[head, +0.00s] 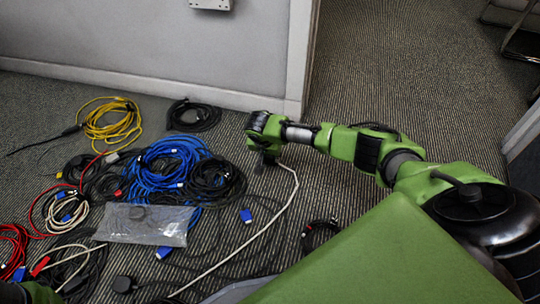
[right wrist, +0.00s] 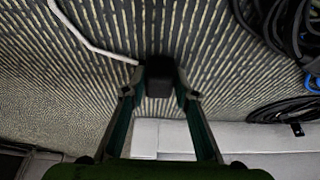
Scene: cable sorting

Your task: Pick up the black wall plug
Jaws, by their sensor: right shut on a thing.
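My right gripper (head: 263,158) reaches down to the carpet right of the cable piles in the head view. In the right wrist view my right gripper (right wrist: 159,82) is shut on the black wall plug (right wrist: 159,76), a dark block between the fingertips. A whitish cable (right wrist: 85,32) runs off to the upper left from beside the plug. In the head view the plug is mostly hidden under the gripper, and the whitish cable (head: 283,210) trails from there to the lower left. I cannot tell whether the plug touches the floor. My left gripper's fingers are not visible.
Blue cable coils (head: 165,165), a yellow coil (head: 112,122) and black coils (head: 195,115) lie to the left. A clear plastic bag (head: 145,224) lies in front of them. Another black plug (head: 122,284) lies at the bottom. The wall (head: 150,50) is behind; carpet is free at upper right.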

